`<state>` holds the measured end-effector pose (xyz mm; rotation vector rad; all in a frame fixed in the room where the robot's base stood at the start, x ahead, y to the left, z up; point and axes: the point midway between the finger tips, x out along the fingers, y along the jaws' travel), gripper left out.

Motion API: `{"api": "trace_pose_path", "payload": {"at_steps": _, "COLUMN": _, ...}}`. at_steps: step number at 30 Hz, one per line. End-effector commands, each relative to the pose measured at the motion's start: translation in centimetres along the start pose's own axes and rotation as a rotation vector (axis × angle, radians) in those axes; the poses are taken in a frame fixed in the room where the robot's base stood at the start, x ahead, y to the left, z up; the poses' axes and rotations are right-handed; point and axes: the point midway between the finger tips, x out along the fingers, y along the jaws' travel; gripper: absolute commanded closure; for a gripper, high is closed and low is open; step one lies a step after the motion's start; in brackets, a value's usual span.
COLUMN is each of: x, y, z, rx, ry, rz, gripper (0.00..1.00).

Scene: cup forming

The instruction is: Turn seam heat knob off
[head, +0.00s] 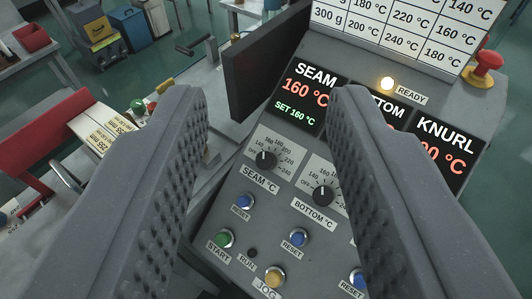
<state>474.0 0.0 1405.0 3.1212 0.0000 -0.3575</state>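The seam heat knob (265,160) is a small black dial on the sloped grey panel, above the label SEAM °C. Its printed scale runs from OFF at the left through 140 to 240. The white pointer faces roughly up the panel, away from OFF. The seam display (304,96) above it reads 160 °C in red and SET 160 °C in green. My gripper (268,95) is open, with its two dark ridged fingers on either side of the knob in the picture. Nothing is between the fingertips, and the knob looks apart from both.
The bottom heat knob (323,195) sits just right of the seam knob, near my right finger. Blue reset buttons (245,201), a green start button (224,238) and a yellow jog button (274,276) lie below. A red stop button (486,64) stands at upper right. The ready lamp (387,83) glows.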

Motion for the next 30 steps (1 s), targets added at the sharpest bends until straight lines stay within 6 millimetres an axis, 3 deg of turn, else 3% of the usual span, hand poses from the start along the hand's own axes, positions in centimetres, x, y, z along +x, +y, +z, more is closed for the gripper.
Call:
{"api": "trace_pose_path", "payload": {"at_steps": 1, "x": 0.0, "y": 0.0, "z": 0.0, "rx": 0.000, "ry": -0.001, "rz": 0.000, "gripper": 0.55}}
{"api": "trace_pose_path", "payload": {"at_steps": 3, "x": 0.2, "y": 0.0, "z": 0.0, "rx": 0.002, "ry": -0.005, "rz": 0.001, "gripper": 0.42}}
{"api": "trace_pose_path", "payload": {"at_steps": 7, "x": 1.8, "y": -0.1, "z": 0.0, "rx": 0.019, "ry": -0.047, "rz": 0.009, "gripper": 0.42}}
{"api": "trace_pose_path", "payload": {"at_steps": 14, "x": 8.5, "y": -0.8, "z": 1.8, "rx": 0.103, "ry": -0.238, "rz": 0.060, "gripper": 0.42}}
{"api": "trace_pose_path", "payload": {"at_steps": 21, "x": 15.5, "y": -1.3, "z": 5.6, "rx": 0.196, "ry": -0.460, "rz": 0.150, "gripper": 0.42}}
{"api": "trace_pose_path", "payload": {"at_steps": 30, "x": 22.1, "y": -2.4, "z": 11.8, "rx": 0.297, "ry": -0.714, "rz": 0.300, "gripper": 0.42}}
